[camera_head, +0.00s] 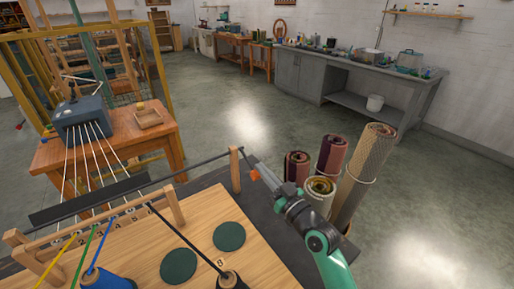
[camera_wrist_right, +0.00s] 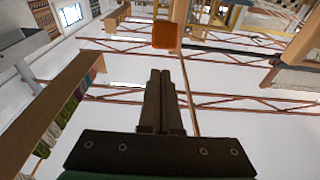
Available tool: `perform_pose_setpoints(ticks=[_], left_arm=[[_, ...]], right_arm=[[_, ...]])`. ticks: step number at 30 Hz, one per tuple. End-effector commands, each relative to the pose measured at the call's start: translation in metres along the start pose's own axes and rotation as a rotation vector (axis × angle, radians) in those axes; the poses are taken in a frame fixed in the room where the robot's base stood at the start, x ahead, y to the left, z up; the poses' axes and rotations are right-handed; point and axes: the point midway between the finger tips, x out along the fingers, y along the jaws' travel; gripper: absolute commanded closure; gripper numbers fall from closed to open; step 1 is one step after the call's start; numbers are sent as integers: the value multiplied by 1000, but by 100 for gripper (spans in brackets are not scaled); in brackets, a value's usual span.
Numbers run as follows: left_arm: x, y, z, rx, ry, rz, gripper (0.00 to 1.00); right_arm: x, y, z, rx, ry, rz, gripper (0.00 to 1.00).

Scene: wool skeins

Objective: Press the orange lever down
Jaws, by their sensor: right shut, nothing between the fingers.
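The orange lever end (camera_head: 254,174) is a small orange block just right of the wooden post at the board's far right corner. In the right wrist view the orange block (camera_wrist_right: 166,35) shows large, with a dark rod running off to the right. My right gripper (camera_head: 268,180) is close beside the block, on its right in the head view. In the wrist view my right gripper (camera_wrist_right: 160,72) has its fingers together and empty, pointing toward the block; I cannot tell whether they touch it. My left gripper is not in view.
Rolled textiles (camera_head: 328,160) stand just right of my right arm. A wooden board (camera_head: 205,215) with dark green discs (camera_head: 229,236) and yarn cones (camera_head: 108,277) lies to the left. A wooden post (camera_head: 235,170) stands close to the lever.

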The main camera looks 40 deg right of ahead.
Motion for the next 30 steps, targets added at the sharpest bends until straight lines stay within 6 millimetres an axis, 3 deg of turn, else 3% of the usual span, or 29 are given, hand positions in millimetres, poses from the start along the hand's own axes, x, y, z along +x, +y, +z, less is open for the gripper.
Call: perform_pose_setpoints(ticks=[7,12,15,20,24,30], left_arm=[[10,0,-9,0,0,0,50],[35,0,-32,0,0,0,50],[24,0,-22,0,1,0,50],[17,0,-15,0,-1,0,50],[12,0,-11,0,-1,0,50],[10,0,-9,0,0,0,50]], right_arm=[[0,-2,-14,1,0,-3,100],[-1,-8,-49,3,2,-14,100],[-24,-8,-18,4,-6,-12,100],[-55,-7,6,4,-4,-12,100],[-74,-7,18,3,-2,-12,100],[-84,-7,23,3,0,-13,100]])
